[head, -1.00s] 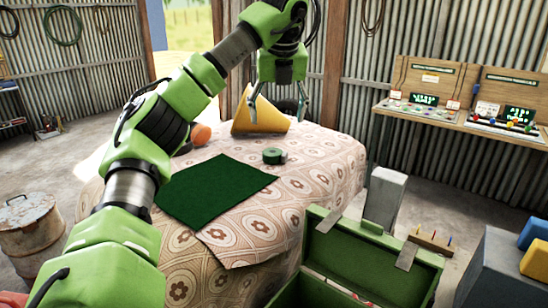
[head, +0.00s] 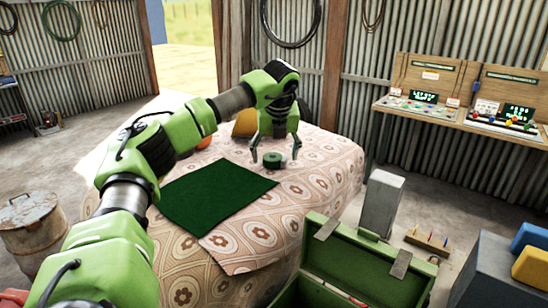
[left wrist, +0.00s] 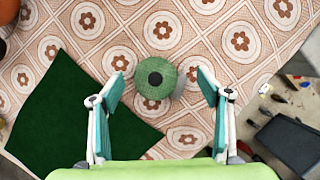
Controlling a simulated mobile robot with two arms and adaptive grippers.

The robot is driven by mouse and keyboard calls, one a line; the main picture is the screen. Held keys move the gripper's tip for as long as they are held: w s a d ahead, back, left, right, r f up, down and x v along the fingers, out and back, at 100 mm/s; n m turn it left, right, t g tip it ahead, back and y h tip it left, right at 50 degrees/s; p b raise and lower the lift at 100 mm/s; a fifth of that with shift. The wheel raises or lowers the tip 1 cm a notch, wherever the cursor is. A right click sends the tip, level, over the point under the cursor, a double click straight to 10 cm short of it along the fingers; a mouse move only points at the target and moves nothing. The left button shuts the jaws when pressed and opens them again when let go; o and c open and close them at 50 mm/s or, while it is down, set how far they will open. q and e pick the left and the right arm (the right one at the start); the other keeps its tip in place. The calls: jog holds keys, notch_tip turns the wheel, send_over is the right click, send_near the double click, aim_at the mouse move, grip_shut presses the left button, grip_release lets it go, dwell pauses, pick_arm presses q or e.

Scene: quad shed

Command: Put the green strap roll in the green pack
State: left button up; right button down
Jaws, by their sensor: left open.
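The green strap roll (head: 273,160), a short round roll with a dark centre, lies flat on the patterned tablecloth. My left gripper (head: 276,153) points down just above it, open, with its fingers on either side. In the left wrist view the roll (left wrist: 163,77) shows ahead of and between the two spread fingertips (left wrist: 160,85), with gaps on both sides. An open green case (head: 350,262) stands at the bottom right with its lid up; its inside is mostly hidden. I cannot tell if it is the green pack. My right gripper is not in view.
A dark green cloth (head: 215,205) lies flat left of the roll. A yellow object (head: 245,123) and an orange ball (head: 207,122) are behind my left arm. A grey block (head: 381,203) stands beyond the case. The tablecloth (head: 330,165) right of the roll is clear.

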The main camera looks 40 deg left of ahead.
pick_arm(q)
jog(key=shift+d, duration=0.1)
jog(key=c, duration=1.3)
jog(key=shift+r, duration=0.1)
jog(key=shift+r+b, duration=0.5)
jog(key=shift+b, duration=0.15)
jog(key=s+d+r, duration=0.3)
jog(key=r, duration=0.1)
jog(key=s+d+r+b, duration=0.1)
jog(key=s+d+r, duration=0.2)
jog(key=s+r, duration=0.1)
jog(key=s+d+r+b, duration=0.1)
jog(key=s+d+r, duration=0.2)
jog(key=r, duration=0.1)
jog(key=shift+s+d, duration=0.1)
jog(key=shift+s, duration=0.2)
